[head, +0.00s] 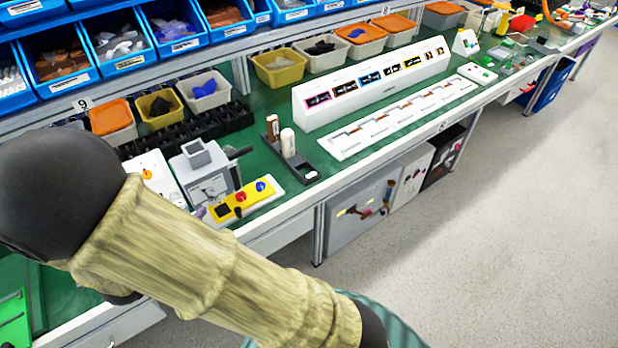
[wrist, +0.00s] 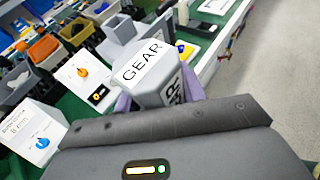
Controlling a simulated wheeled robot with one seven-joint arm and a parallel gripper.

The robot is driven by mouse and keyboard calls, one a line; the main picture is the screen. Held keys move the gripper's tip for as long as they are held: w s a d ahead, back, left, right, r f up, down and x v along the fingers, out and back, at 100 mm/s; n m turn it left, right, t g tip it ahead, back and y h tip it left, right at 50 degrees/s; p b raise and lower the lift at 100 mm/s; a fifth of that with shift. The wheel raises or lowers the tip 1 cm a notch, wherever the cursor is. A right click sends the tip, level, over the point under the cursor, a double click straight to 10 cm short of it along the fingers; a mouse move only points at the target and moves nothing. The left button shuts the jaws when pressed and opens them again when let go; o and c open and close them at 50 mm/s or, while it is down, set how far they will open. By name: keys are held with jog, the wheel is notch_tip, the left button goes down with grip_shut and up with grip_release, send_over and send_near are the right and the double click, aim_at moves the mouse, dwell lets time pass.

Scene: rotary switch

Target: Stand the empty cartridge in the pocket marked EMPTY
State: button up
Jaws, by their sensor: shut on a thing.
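My gripper (wrist: 157,98) has pale purple fingers on both sides of a grey angular block labelled GEAR (wrist: 150,65), shut on it in the wrist view. In the head view my arm hides the block. I cannot tell from its look whether it is the empty cartridge. A dark tray (head: 300,172) on the green bench holds a brown cylinder (head: 272,127) and a white cylinder (head: 288,142), both upright. The tray's front end has a small white mark, too small to read. No word EMPTY is readable in either view.
A grey machine with a square hopper (head: 196,152) stands left of the tray. A yellow panel (head: 252,200) with red and blue knobs lies before it. A long white sloped stand (head: 370,85) and a white slotted strip (head: 395,118) lie to the right. Bins line the back.

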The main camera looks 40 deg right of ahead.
jog(key=d+f, duration=0.5)
jog(key=f, duration=0.5)
jog(key=w+d+f, duration=0.1)
jog(key=d+f, duration=0.4)
jog(key=f, duration=0.5)
jog(key=shift+m+g+h, duration=0.4)
jog(key=shift+w+d, duration=0.1)
